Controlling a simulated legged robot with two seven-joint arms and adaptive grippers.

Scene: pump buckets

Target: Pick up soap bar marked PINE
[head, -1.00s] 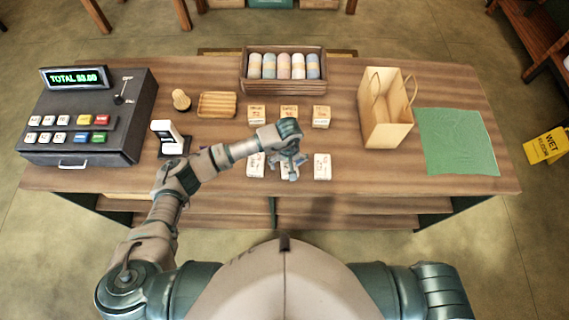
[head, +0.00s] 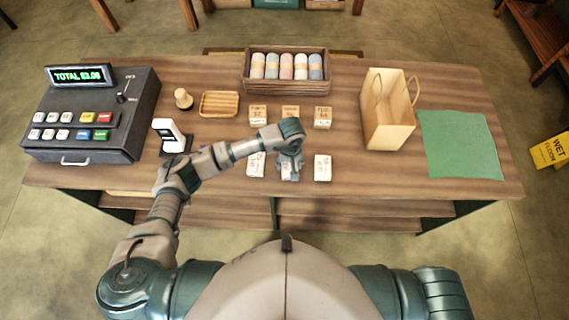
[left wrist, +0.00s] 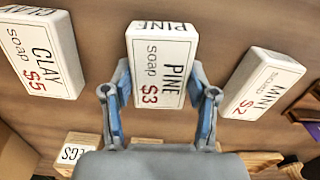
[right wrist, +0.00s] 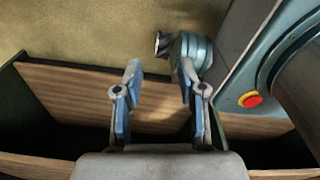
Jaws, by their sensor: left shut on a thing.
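In the left wrist view, the white soap bar marked PINE, $3 (left wrist: 162,65), stands between the two fingers of my left gripper (left wrist: 162,95). The gripper is shut on its sides, and the label faces the camera. In the head view, my left gripper (head: 289,165) is at the middle of the front soap row and largely covers the bar. Whether the bar touches the counter cannot be told. My right gripper (right wrist: 158,100) is open and empty in the right wrist view, in front of the counter's shelves.
A CLAY bar (left wrist: 40,52) and a MINT-like bar (left wrist: 263,83) flank the held bar.

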